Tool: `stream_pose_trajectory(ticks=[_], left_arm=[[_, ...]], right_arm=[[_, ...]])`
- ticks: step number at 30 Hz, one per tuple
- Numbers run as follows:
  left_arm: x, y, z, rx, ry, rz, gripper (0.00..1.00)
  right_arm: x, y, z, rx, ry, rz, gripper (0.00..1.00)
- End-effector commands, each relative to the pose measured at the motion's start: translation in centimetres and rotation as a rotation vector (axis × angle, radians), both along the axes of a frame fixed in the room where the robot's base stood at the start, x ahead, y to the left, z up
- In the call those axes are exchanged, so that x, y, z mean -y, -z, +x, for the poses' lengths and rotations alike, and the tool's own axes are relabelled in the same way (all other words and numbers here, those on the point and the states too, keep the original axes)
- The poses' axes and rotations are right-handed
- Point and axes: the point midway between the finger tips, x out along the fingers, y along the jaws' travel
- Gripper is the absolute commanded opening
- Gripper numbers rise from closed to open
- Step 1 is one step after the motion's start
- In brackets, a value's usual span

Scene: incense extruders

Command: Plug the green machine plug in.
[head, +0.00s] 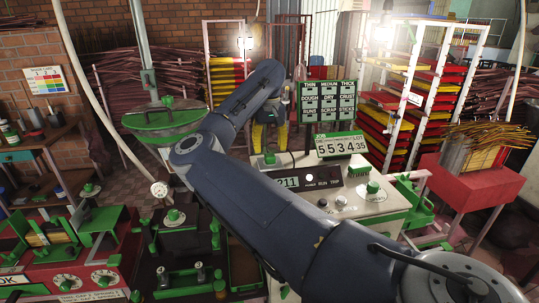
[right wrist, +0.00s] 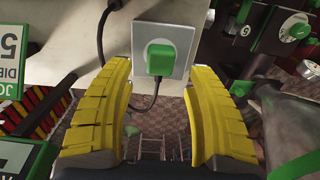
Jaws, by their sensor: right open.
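The green plug (right wrist: 161,57) sits against a pale square socket plate (right wrist: 143,36) in the right wrist view. A black cord runs down from it. I cannot tell how deep its pins are in. My right gripper (right wrist: 160,100) is open and empty, with its yellow fingers on either side just below the plug, not closed on it. In the head view, the right gripper (head: 269,138) is behind the pale machine (head: 385,207) with green knobs. My left gripper is not in view.
A dark machine part with a dial (right wrist: 294,28) is at upper right in the wrist view. In the head view, a number sign (head: 341,144) stands on the machine, and tray racks (head: 420,90) stand behind.

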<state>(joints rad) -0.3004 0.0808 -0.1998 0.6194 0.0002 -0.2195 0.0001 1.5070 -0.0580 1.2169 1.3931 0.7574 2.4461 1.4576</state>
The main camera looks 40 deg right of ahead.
Motion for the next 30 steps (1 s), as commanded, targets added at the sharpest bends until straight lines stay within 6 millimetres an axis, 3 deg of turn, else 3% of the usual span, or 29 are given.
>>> stream_pose_trajectory(ticks=[6,15,30], left_arm=[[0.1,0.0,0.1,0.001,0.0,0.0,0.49],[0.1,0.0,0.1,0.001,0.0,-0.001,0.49],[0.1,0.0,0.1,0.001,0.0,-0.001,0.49]], right_arm=[[0.0,-4.0,0.1,0.004,-0.001,0.0,0.55],[0.0,-7.4,0.0,0.0,0.0,0.0,0.55],[0.0,-8.2,0.0,-0.001,0.001,0.001,0.55]])
